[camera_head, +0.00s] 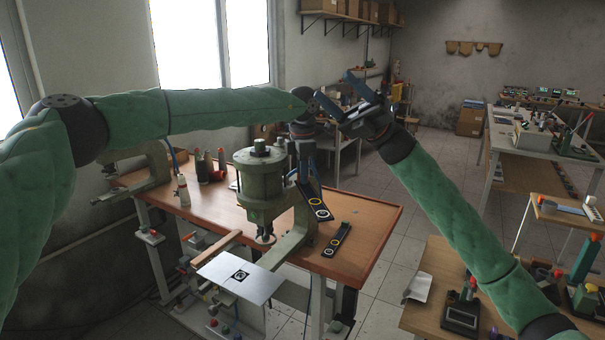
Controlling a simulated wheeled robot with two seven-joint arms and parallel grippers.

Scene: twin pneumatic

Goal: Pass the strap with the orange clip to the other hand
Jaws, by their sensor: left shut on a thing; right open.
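My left gripper (302,172) points down over the back right of the brown workbench (372,222). It is shut on a dark strap (312,197) that slants down to the right, with yellow-orange and pale rings at its lower end. I cannot clearly make out an orange clip. A second dark strap (336,240) with rings lies on the bench near its right edge, below the held one. My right gripper (342,94) is open and empty, above and right of the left gripper, apart from the strap.
A green-grey press (262,190) stands on the bench just left of the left gripper. Bottles (183,190) stand at the back left. Another cluttered table (425,300) is at lower right.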

